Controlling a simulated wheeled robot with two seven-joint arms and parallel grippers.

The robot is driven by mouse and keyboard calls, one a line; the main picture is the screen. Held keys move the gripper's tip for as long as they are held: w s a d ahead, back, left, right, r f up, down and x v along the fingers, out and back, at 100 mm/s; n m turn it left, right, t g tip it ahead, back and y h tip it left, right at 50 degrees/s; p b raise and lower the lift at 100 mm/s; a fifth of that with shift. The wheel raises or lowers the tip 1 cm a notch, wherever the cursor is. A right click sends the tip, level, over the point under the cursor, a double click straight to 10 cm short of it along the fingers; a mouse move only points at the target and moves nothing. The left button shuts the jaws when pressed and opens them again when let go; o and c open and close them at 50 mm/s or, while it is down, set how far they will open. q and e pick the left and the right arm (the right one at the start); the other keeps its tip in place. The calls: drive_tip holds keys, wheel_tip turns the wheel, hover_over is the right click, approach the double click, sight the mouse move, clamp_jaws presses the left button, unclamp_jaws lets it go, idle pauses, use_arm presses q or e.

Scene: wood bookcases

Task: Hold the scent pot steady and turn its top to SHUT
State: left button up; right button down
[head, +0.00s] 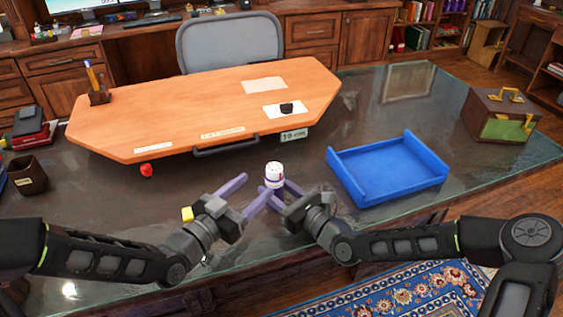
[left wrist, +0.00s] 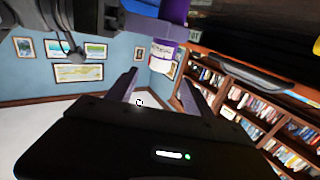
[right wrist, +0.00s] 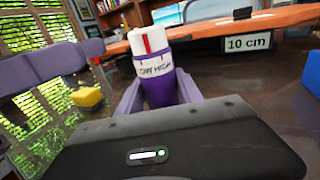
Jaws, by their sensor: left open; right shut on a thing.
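The scent pot (head: 274,176) stands upright on the dark desk, with a purple body and a white top. In the right wrist view the pot (right wrist: 158,75) shows a red line on its top and dark lettering on the white band below; I cannot read the lettering surely. My right gripper (head: 280,193) is shut around the purple body; its fingers show either side in the right wrist view. My left gripper (head: 246,194) is open and empty, left of the pot, apart from its top. Part of the pot (left wrist: 164,50) shows in the left wrist view.
A blue tray (head: 338,178) lies right of the pot. An orange board (head: 190,110) with a dark handle lies behind it. A yellow block (head: 187,214) is beside my left gripper, and a small red object (head: 146,170) lies further left.

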sight(280, 164)
use_arm(q)
drive_tip(key=x, duration=1.1)
drive_tip(key=shift+w+d, duration=0.25)
drive_tip(key=shift+d, duration=0.05)
drive_tip(key=shift+c, duration=0.4)
clamp_jaws()
